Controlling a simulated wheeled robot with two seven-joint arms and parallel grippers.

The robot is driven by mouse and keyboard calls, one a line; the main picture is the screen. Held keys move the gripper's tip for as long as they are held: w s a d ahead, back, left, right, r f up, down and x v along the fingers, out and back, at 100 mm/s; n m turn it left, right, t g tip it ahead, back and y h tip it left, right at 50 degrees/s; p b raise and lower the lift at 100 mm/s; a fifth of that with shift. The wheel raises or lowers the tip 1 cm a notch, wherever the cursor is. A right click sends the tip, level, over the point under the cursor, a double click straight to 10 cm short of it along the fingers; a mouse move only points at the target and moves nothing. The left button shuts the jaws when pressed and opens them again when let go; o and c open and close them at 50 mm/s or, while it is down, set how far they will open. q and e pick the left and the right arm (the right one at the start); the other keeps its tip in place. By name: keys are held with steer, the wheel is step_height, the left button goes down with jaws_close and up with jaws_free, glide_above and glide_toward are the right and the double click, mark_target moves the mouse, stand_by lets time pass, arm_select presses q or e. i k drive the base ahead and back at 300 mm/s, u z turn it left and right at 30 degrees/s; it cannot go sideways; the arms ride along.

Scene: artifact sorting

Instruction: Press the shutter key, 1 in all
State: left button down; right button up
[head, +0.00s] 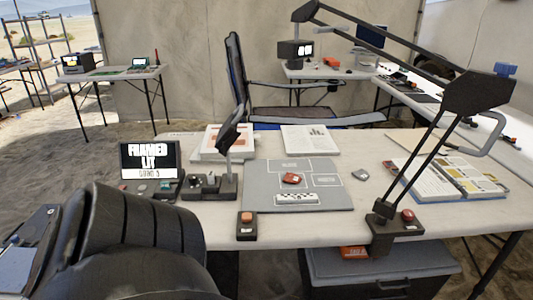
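A small black box with an orange button (247,217) stands at the table's front edge, left of centre. A second button, red (407,215), sits on the dark base of a jointed arm at the front right. No label I can read tells which is the shutter key. A red artifact (292,179) lies on a grey mat (262,200), behind a checkered scale bar (296,198). Neither of my grippers shows; a black part of my arm fills the lower left.
A black stand with controls (210,188) and a tilted upright stands left of the mat. The jointed arm (425,150) rises over the right side, beside an open book (445,182). Bare tabletop (330,228) lies between the buttons.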

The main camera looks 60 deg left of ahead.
mark_target(245, 217)
steer(key=u, duration=0.75)
steer(key=i, duration=0.8)
steer(key=u, duration=0.95)
